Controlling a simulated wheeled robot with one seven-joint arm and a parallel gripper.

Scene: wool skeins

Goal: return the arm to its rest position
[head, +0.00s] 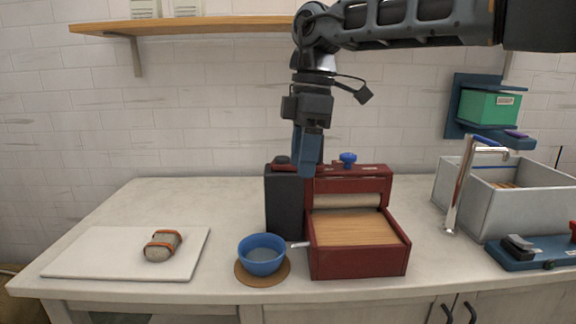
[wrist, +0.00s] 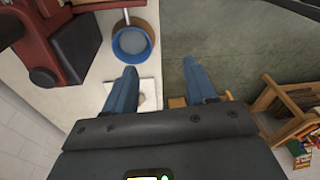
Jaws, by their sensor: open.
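My gripper (head: 308,165) hangs from my arm with its fingers pointing down, above the back of the counter by the red machine (head: 358,262). In the wrist view my gripper (wrist: 163,85) shows two blue fingers spread apart, with nothing held between them. A grey wool skein (head: 162,246) with orange bands lies on the white board (head: 85,252) at the left. In the wrist view a finger partly hides the board and what lies on it.
A blue bowl (head: 262,255) stands on a round brown mat (head: 244,278) left of the machine. A grey sink or bin (head: 520,215) and a blue device (head: 535,254) are at the right. A wooden shelf (head: 200,25) and a green box (head: 488,108) are on the wall.

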